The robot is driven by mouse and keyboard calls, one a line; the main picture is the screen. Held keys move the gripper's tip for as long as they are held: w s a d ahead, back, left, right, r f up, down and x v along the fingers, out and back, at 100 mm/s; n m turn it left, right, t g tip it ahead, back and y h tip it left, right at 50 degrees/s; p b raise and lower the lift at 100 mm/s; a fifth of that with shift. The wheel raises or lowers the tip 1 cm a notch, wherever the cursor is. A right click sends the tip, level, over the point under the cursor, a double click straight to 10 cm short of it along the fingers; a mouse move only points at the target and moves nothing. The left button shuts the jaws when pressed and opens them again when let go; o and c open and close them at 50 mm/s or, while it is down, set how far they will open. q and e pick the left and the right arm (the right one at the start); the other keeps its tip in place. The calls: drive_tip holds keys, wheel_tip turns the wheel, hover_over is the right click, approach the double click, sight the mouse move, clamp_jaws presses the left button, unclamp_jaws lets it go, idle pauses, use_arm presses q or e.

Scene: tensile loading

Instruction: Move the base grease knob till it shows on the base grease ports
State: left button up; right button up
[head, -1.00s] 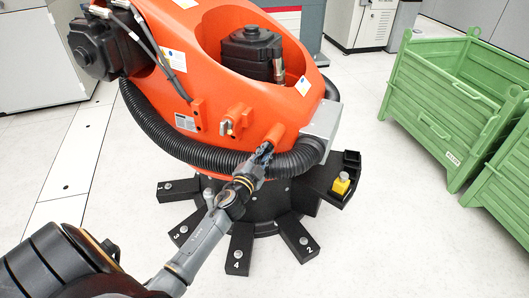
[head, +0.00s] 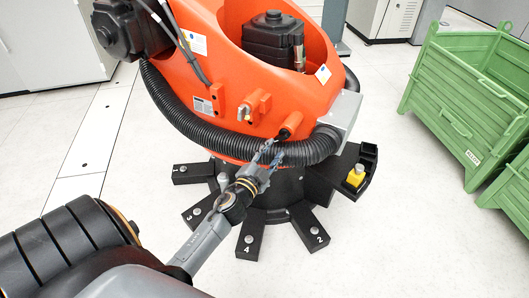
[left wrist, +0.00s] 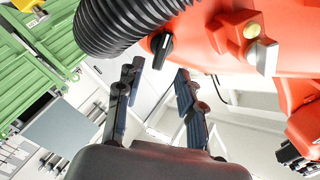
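The base grease knob (left wrist: 162,45) is a small black dial with a pale pointer mark, at the end of an orange stub on the big orange robot arm, in the left wrist view. In the head view the orange stub (head: 290,122) shows; the knob itself is too small to make out. My left gripper (head: 271,147) is just below the stub. In the left wrist view its two fingers (left wrist: 160,67) are apart, with the knob beyond the gap between their tips. Nothing is held. The port labels around the knob cannot be read. My right gripper is not in view.
A thick black ribbed hose (head: 215,147) curves close past the stub and gripper. A second orange stub with a metal fitting (head: 243,112) sits left of it. Black numbered base feet (head: 248,243) spread below. Green crates (head: 465,95) stand right; floor between is clear.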

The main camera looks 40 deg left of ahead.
use_arm(q)
drive_tip(key=s, duration=0.3)
drive_tip(key=s+d, duration=0.1)
drive_tip(key=s, duration=0.1)
drive_tip(key=shift+s, duration=0.3)
